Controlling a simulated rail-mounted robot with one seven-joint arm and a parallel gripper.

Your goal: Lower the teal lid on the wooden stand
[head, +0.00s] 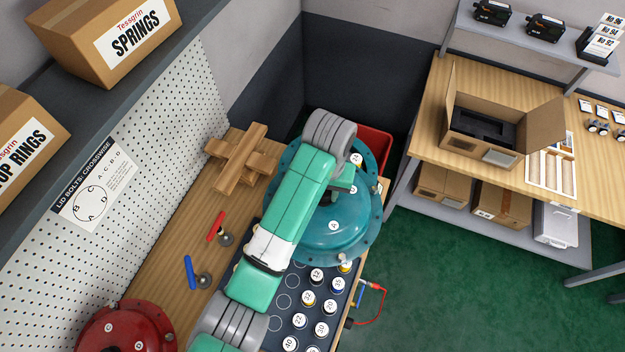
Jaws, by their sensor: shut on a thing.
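The teal lid (343,236), a round domed cover with a bolt-holed rim and numbered labels, is under the end of my arm. It overlaps the bench's right side, a red bin and the dark mat in the picture; its height above them is hard to judge. My gripper (338,192) is at the lid's upper middle, shut on it; the fingers are mostly hidden by my arm. The wooden stand (238,160), a cross of wooden beams, sits bare on the bench to the left of the lid, with a small gap between them in the picture.
A dark mat (283,281) holds several numbered round pieces. A red handle (217,226) and a blue handle (191,272) lie left of it. A red domed part (128,330) is at bottom left. A pegboard (150,150) borders the bench; a red bin (376,142) is behind the lid.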

